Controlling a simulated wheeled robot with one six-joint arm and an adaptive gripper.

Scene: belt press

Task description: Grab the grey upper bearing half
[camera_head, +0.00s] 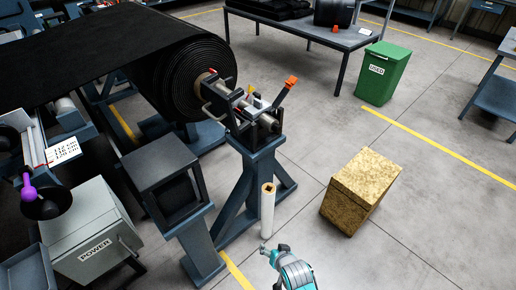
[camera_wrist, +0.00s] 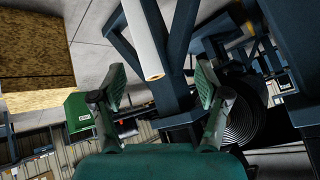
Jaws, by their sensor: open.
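The end of the roll's shaft rests in a bearing assembly (camera_head: 254,107) on top of a blue stand (camera_head: 259,158) in the head view. Grey parts sit around the shaft, with an orange-tipped lever (camera_head: 290,82) beside them. They are too small to tell clearly which is the grey upper bearing half. My gripper (camera_wrist: 160,70) is open and empty in the wrist view, with its two green-padded fingers spread. In the head view my teal arm shows at the bottom, below and apart from the bearing. The bearing half cannot be made out in the wrist view.
A black belt roll (camera_head: 190,85) adjoins the bearing. A white tube (camera_head: 267,208) stands upright by the stand; it also shows beyond my fingers in the wrist view (camera_wrist: 146,38). A wooden box (camera_head: 361,190) and green bin (camera_head: 383,73) stand right. Floor between them is clear.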

